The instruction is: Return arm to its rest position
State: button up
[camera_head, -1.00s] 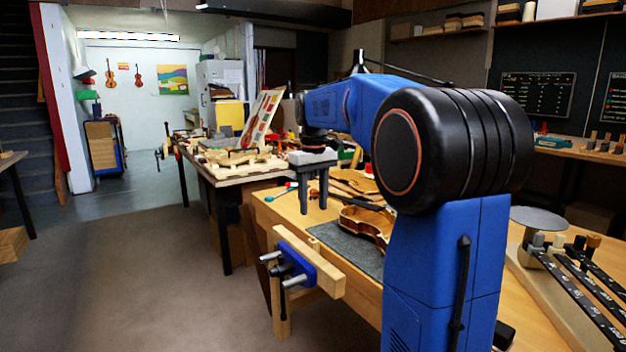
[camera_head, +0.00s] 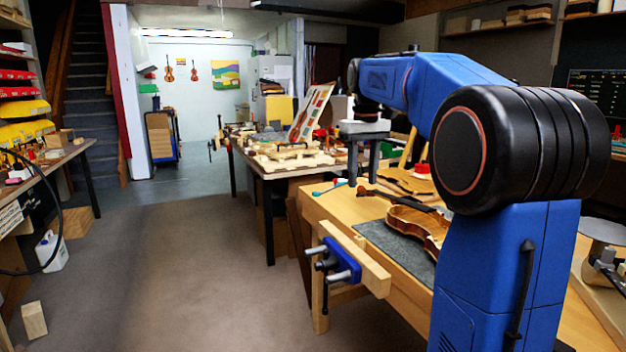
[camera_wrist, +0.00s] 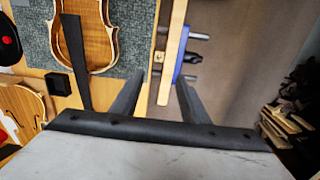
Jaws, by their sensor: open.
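My blue arm crosses the right of the head view, its forearm reaching back over the bench. My gripper (camera_head: 363,182) hangs at its far end with the two dark fingers pointing down, above the wooden workbench (camera_head: 335,208). In the wrist view the fingers (camera_wrist: 160,78) are apart with nothing between them. An open violin body (camera_head: 418,226) lies on a grey mat (camera_head: 384,240) on the bench, apart from my gripper. The violin body also shows at the upper left of the wrist view (camera_wrist: 97,40).
A blue-jawed vise (camera_head: 345,265) sticks out from the bench's front edge. A cluttered table (camera_head: 285,172) stands behind. A shelf unit with yellow bins (camera_head: 25,110) and a side bench are at the left. The floor (camera_head: 190,270) between them is mostly open.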

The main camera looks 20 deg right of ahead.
jog(key=s+a+f+t, duration=0.1)
jog(key=s+a+f, duration=0.35)
jog(key=s, duration=0.35)
jog(key=s+a+f+t, duration=0.1)
jog(key=s+a+f, duration=0.3)
jog(key=s+a, duration=0.3)
jog(key=s+a+f+t, duration=0.2)
jog(key=s+a+f, duration=0.2)
jog(key=s+f, duration=1.1)
jog(key=shift+t, duration=0.4)
jog(key=shift+s, duration=0.1)
